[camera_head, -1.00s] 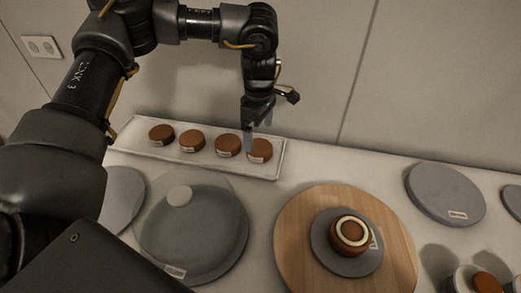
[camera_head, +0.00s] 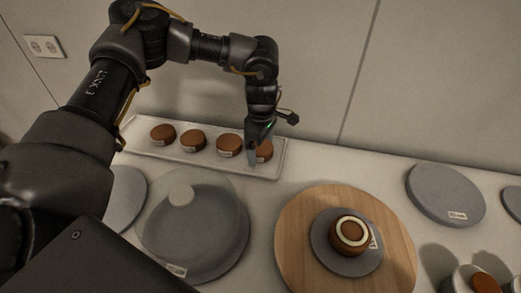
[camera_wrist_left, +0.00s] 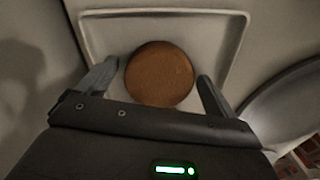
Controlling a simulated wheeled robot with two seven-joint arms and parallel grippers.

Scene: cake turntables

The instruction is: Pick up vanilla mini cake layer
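A white tray (camera_head: 205,163) at the back holds several small round brown cake layers in a row, such as this one (camera_head: 163,133). Their labels are too small to read, so I cannot tell which is vanilla. My left gripper (camera_head: 252,158) points down at the rightmost layer (camera_head: 265,150) and partly hides it in the head view. In the left wrist view that brown layer (camera_wrist_left: 160,73) lies between my spread fingers, with a gap on each side. The left gripper is open and empty. My right gripper is not in view.
A round wooden board (camera_head: 298,270) bears a grey plate (camera_head: 325,262) with a brown cake (camera_head: 350,235) topped by a cream ring. A clear dome (camera_head: 215,205) covers a grey round to its left. Another grey round (camera_head: 445,190) lies at right. A wall stands behind.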

